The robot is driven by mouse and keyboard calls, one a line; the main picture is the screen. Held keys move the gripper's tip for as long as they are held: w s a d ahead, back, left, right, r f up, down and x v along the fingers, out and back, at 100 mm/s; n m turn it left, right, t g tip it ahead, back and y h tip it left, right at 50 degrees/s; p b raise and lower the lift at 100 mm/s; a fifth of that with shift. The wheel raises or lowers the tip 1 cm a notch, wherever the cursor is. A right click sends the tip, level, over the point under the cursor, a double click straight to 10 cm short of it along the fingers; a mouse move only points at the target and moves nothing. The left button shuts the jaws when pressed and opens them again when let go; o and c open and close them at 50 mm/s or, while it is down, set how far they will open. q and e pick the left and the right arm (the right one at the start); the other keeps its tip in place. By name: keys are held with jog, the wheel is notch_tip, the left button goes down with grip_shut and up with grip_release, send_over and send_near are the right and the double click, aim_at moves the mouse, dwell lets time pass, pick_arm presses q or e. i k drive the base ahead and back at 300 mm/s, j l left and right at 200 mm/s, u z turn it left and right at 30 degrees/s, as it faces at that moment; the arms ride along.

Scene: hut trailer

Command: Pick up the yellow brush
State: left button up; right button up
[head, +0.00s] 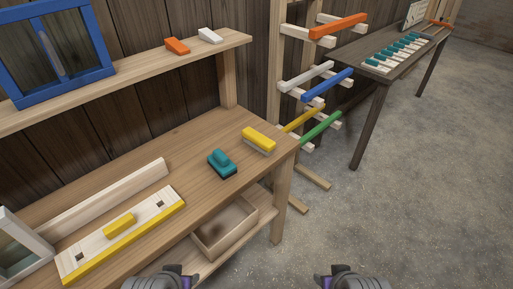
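The yellow brush (259,138) lies on the wooden workbench (180,160), near its far right corner. It has a yellow back on top and a pale layer underneath. My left gripper (176,275) is at the bottom edge of the head view, left of centre, well in front of the brush and apart from it. My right gripper (337,275) is at the bottom edge, right of centre, also apart from the brush. Both are cut off by the frame, and whether their fingers are open or shut is unclear. I see nothing held in them.
A teal tool (221,164) sits left of the brush. A pale board with yellow edging (85,255) lies farther left. A shelf (130,70) spans above the bench, and an open wooden box (228,232) is below. A rack of coloured bars (322,127) stands right.

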aim_at(262, 143)
jog(key=i+l+u, duration=0.1)
jog(key=u, duration=0.4)
jog(key=l+u, duration=0.3)
jog(key=u, duration=0.2)
jog(key=i+l+u, duration=0.2)
jog(key=l, duration=0.35)
jog(key=l+u, duration=0.25)
jog(key=l, duration=0.25)
jog(key=i+l+u, duration=0.1)
jog(key=l, duration=1.25)
jog(key=l+u, duration=0.1)
jog(key=l, duration=1.25)
jog(key=i, duration=0.05)
